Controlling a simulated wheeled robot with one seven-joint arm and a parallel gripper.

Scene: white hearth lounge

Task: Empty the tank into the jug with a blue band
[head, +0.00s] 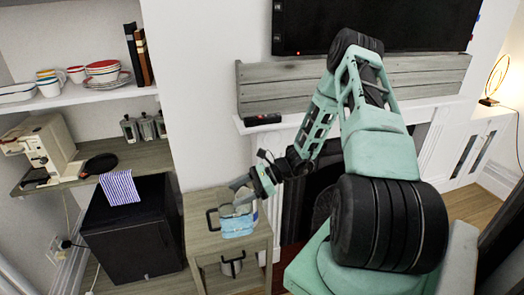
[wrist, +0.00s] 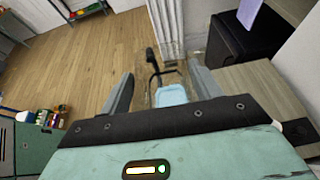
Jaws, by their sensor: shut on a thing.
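My gripper (head: 240,188) is at the top of a small wooden side table, its grey fingers pointing down and left. It is shut on a pale, see-through vessel that looks like the tank (wrist: 172,95), which shows light blue between the fingers in the wrist view. In the head view a light-blue patterned body, seemingly the jug with a blue band (head: 238,225), is at the tabletop, with a black handle on its left. The tank and jug overlap there, so I cannot tell where one ends, nor whether the tank is tilted or touching.
A coffee machine (head: 52,143) is on the left shelf. The fireplace is behind my arm.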

